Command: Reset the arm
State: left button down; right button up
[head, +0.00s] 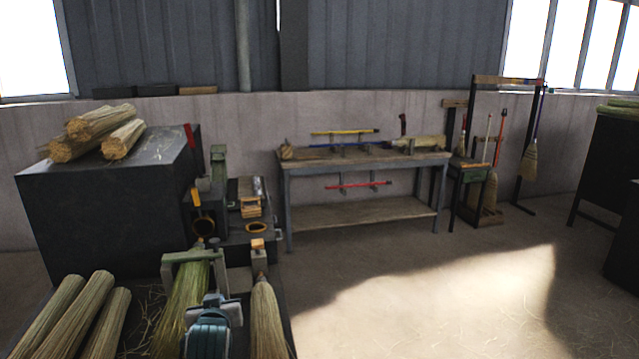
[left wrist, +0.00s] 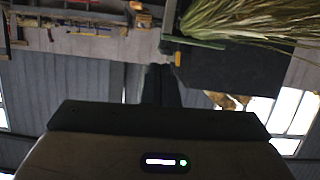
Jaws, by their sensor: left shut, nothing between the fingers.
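My left gripper (head: 214,300) appears at the bottom of the head view, a blue-grey shape between two straw bundles. It is shut and empty. In the left wrist view, my gripper's dark front edge and pale body fill the bottom; separate fingertips are hard to make out. A greenish bristle bundle (head: 183,308) hangs under a green frame (head: 192,257) just left of my gripper. Bristles (left wrist: 250,18) also show at the upper right of the left wrist view. A tan broom head (head: 267,320) stands just right of my gripper. My right gripper is not in view.
Straw bundles (head: 88,312) lie at the lower left, and more straw (head: 100,131) lies on a black cabinet (head: 100,215). A workbench (head: 365,212) with coloured handles stands behind. A broom rack (head: 476,140) stands at the right. The floor (head: 430,300) right of the machine is clear.

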pick_arm(q)
jog(key=s+a+f+m+g+h, duration=0.1)
jog(key=s+a+f+g, duration=0.1)
jog(key=s+f, duration=0.65)
jog(key=s+a+f+m+g, duration=0.1)
jog(key=s+a+f+g, duration=0.15)
jog(key=s+f, duration=0.6)
jog(key=s+d+m+g+h, duration=0.15)
jog(key=s+g, duration=0.45)
jog(key=s, duration=2.1)
jog(key=a+f, duration=0.3)
jog(key=f, duration=2.6)
jog(key=s+a+f+g, duration=0.1)
jog(key=s+f+g, duration=0.1)
jog(key=s+f, duration=1.6)
notch_tip(320, 180, down, 3)
jog(key=shift+s+a+f, duration=0.2)
jog(key=shift+s+a, duration=0.05)
jog(key=shift+s, duration=0.15)
